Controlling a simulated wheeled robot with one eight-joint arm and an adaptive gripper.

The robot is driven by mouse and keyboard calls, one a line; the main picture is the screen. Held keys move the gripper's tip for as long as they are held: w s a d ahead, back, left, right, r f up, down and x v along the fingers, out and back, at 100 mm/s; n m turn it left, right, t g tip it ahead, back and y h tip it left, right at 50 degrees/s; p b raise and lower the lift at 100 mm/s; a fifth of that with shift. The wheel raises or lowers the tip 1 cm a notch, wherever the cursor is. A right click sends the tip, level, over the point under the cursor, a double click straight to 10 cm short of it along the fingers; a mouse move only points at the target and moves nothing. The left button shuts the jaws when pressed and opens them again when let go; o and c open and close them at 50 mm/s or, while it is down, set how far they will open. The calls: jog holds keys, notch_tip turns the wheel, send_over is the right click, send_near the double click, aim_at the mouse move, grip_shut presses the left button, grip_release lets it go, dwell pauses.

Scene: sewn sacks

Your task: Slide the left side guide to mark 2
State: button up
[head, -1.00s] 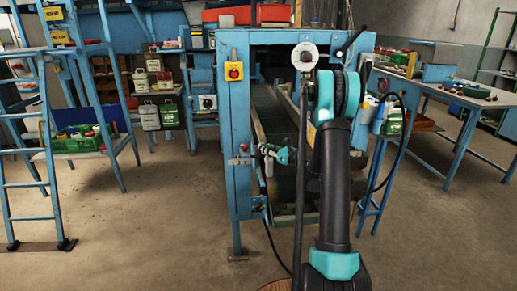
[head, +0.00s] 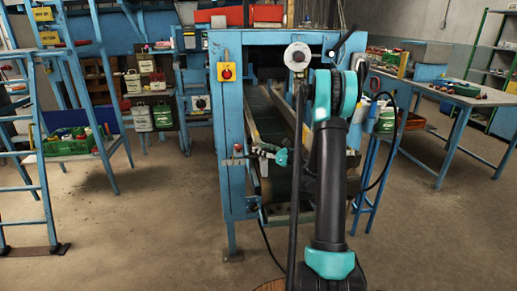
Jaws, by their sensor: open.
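The left side guide (head: 253,128) is a long, narrow rail along the left edge of the dark conveyor belt (head: 275,118), inside a blue machine frame. My gripper (head: 261,150), small, teal and black, is at the near end of the left guide, with its fingers toward the left. It is open. Whether it touches the guide I cannot tell at this size. The right side guide (head: 302,127) is a slanting rail, partly hidden behind my arm. No numbered marks can be read.
The blue machine frame (head: 228,130) stands close on the left, with a red button on a yellow box (head: 226,72). A dial (head: 297,56) and a black lever (head: 342,42) are at its top. A ladder (head: 25,170) stands left, a workbench (head: 465,98) right. Floor between is clear.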

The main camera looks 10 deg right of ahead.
jog(key=v, duration=1)
jog(key=shift+a+r, duration=0.1)
jog(key=s+a+f+n+g+h, duration=0.3)
jog(key=s+a+n+g+h, duration=0.25)
jog(key=s+a+n, duration=0.75)
jog(key=s+d+f+n+g+h, duration=0.1)
jog(key=s+d+n+h, duration=0.1)
jog(key=s+n, duration=0.2)
jog(key=s+d+f+n+g+h, duration=0.1)
jog(key=s+n, duration=0.4)
jog(key=s, duration=0.5)
jog(key=s+d+f+n+g+h, duration=0.1)
jog(key=s+d+f+n+h, duration=0.2)
jog(key=s, duration=0.5)
jog(key=shift+d+n+h, duration=0.65)
jog(key=shift+d+n, duration=0.35)
jog(key=shift+s, duration=0.1)
